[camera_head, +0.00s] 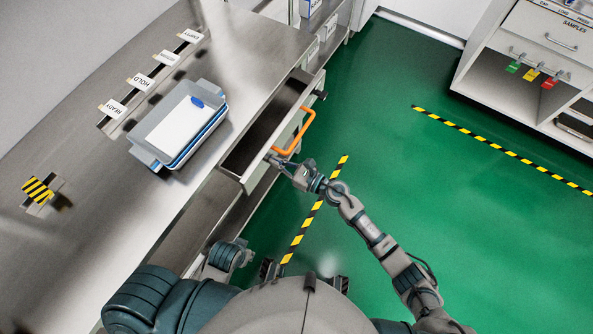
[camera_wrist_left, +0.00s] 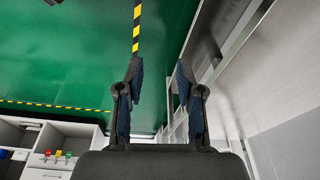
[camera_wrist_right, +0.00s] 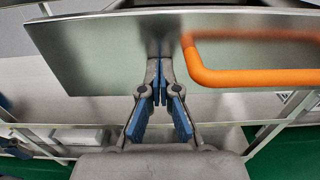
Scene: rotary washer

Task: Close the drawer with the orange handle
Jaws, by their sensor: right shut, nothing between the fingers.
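The drawer (camera_head: 258,175) stands pulled out from under the metal bench, its inside visible from above. Its orange handle (camera_head: 308,130) is on the front panel. In the right wrist view the grey drawer front (camera_wrist_right: 95,60) fills the upper part, with the orange handle (camera_wrist_right: 255,77) at right. My right gripper (camera_head: 274,160) is shut and empty. Its fingertips (camera_wrist_right: 160,92) are at the drawer front, left of the handle; whether they touch is unclear. My left gripper (camera_wrist_left: 160,72) is open and empty, away from the drawer, with floor and bench side in its view.
On the bench top (camera_head: 265,45) stands a grey-blue tray (camera_head: 150,155) holding a white item and a blue object. Label cards lie along the back. Green floor (camera_head: 420,180) with striped tape is clear at right. A white cabinet (camera_head: 530,60) stands at upper right.

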